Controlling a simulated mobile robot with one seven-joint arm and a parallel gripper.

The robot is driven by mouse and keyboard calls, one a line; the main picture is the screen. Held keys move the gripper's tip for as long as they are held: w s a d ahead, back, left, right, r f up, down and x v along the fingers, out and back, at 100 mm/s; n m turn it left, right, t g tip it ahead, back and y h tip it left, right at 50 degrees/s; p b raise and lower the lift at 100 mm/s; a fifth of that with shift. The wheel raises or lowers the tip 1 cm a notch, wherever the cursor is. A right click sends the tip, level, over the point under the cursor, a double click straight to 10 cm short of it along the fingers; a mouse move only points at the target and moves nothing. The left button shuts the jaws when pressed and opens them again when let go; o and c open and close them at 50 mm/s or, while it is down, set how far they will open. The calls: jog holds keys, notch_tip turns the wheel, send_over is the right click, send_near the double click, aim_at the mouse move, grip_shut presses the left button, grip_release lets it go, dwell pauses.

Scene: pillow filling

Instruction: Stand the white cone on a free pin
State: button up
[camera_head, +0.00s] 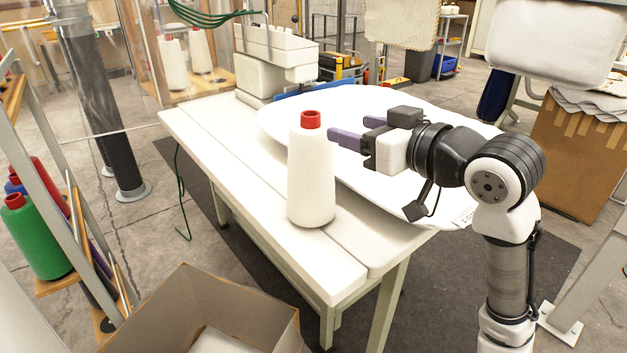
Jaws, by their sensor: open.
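The white cone (311,178) stands upright on the white table (215,165), near its front right end. It has a red tip. My gripper (350,130) is open and empty, with its two purple fingers pointing left. In the picture it is just right of the cone's upper part; I cannot tell how close it is in depth. A rack (50,180) at the left edge holds a green cone (37,238), with red and blue cones behind it. I cannot make out a free pin there.
A sewing machine (275,60) stands at the table's far end. A large white rounded sheet (385,185) lies beneath my arm. An open cardboard box (200,315) is in front. More white cones (174,65) stand on a wooden board at the back left.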

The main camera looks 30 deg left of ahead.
aim_at(304, 113)
jog(key=p+x, duration=0.1)
jog(key=x, duration=0.7)
jog(key=shift+f+p, duration=0.1)
jog(key=shift+p, duration=0.2)
jog(key=p+x, duration=0.1)
jog(key=x, duration=0.1)
jog(key=p+x, duration=0.1)
jog(key=x, duration=0.1)
jog(key=shift+s+a, duration=0.1)
jog(key=shift+a, duration=0.4)
jog(key=shift+a+f, duration=0.15)
jog(key=shift+a, duration=0.2)
jog(key=shift+c, duration=0.2)
grip_shut()
